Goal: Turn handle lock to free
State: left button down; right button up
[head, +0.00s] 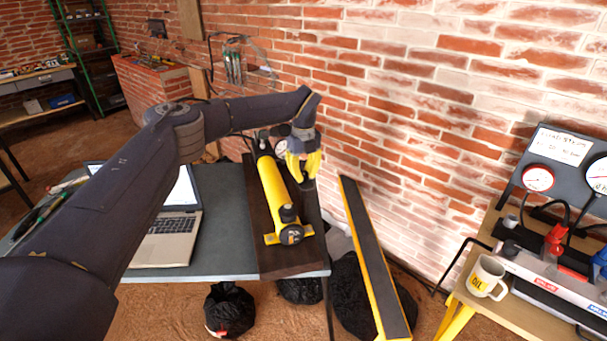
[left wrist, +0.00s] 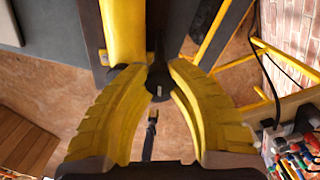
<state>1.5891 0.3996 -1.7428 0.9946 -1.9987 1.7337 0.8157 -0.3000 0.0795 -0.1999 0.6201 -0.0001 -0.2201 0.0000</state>
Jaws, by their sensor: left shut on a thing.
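A yellow hand pump (head: 272,188) with black end fittings lies on a dark board on the table in the head view. Its yellow body also shows at the top of the left wrist view (left wrist: 123,30). My left gripper (head: 304,172) reaches down beside the pump's right side. In the left wrist view its yellow fingers (left wrist: 158,84) close around a small dark rounded part (left wrist: 157,78), which I take to be the handle lock. The fingers hide part of it, and its turn position cannot be read. My right gripper is not in view.
A laptop (head: 168,225) stands left of the pump. A round gauge (head: 281,147) is behind my gripper, close to the brick wall. A yellow-edged dark beam (head: 372,255) leans at the right. Another bench holds a mug (head: 486,277) and a gauge panel (head: 550,165).

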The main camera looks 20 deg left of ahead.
aim_at(303, 173)
pick_arm(q)
jog(key=c, duration=1.1)
grip_release()
jog(key=shift+o, duration=0.2)
jog(key=shift+r, duration=4)
